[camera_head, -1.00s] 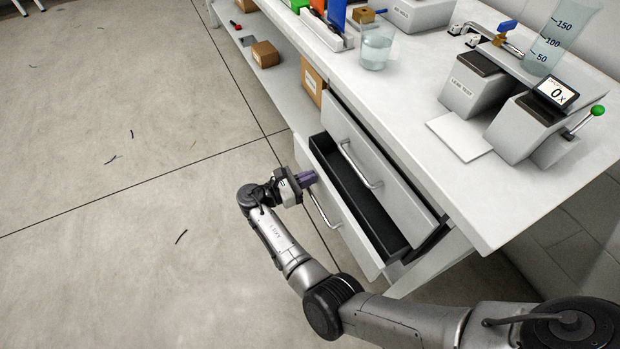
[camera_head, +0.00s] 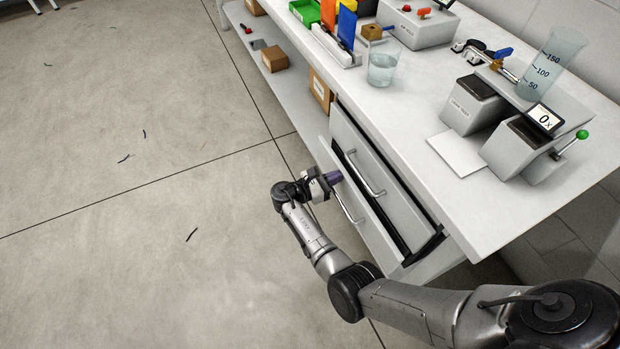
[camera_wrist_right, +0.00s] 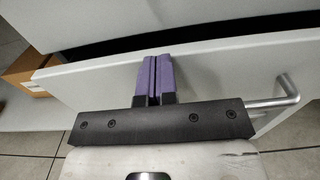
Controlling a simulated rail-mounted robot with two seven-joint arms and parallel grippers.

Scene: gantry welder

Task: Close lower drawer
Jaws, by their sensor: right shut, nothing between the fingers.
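The lower drawer (camera_head: 373,232) stands slightly open under the workbench, with a narrow dark gap behind its white front. The upper drawer (camera_head: 378,165) is above it. My right gripper (camera_head: 333,177) is shut and empty, its purple fingers against the lower drawer's front near the top edge, by the left end of its handle (camera_head: 347,206). In the right wrist view the purple fingertips (camera_wrist_right: 156,75) are together and meet the drawer front (camera_wrist_right: 100,80); the silver handle (camera_wrist_right: 285,97) is to the right. My left gripper is not in view.
The workbench top (camera_head: 430,120) carries a beaker (camera_head: 382,69), a measuring cylinder (camera_head: 549,66) and several devices. Cardboard boxes (camera_head: 274,58) sit on the shelf to the left. The floor (camera_head: 130,220) at left is clear except for small dark scraps.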

